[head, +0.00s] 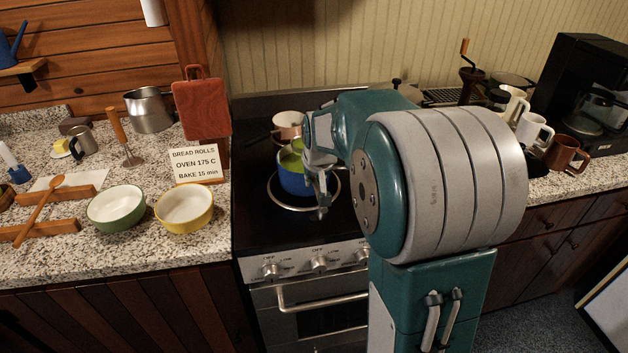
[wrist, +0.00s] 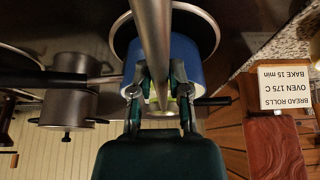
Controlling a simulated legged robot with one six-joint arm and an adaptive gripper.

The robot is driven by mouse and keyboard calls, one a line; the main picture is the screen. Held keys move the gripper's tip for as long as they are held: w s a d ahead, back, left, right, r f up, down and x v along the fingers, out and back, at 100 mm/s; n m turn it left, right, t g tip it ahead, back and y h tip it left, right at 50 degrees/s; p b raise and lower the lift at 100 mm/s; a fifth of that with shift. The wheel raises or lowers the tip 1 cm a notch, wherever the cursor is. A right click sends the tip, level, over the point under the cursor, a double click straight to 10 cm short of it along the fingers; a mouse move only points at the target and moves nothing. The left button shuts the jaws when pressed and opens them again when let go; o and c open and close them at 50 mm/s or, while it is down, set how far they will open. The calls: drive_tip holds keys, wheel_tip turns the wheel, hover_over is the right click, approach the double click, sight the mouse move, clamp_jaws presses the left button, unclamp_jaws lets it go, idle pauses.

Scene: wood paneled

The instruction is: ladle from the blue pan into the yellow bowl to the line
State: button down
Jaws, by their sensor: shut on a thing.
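The blue pan (head: 291,183) stands on a front burner of the stove, with green contents showing inside it. It also shows in the wrist view (wrist: 207,48), partly behind my gripper. My gripper (wrist: 160,82) is shut on the ladle's metal handle (wrist: 151,30), beside and over the pan. In the head view my gripper (head: 320,170) hides part of the pan's right side. The ladle's bowl is hidden, so I cannot tell how full it is. The yellow bowl (head: 184,208) stands on the counter left of the stove. No line is readable inside it.
A green bowl (head: 117,208) stands left of the yellow bowl. A recipe card (head: 195,165) and a red board (head: 202,108) stand behind it. A pinkish pot (head: 287,124) is at the stove's back. Mugs (head: 533,129) and a coffee maker (head: 587,95) stand at right.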

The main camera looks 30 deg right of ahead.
drive_tip(key=shift+r, duration=3.3)
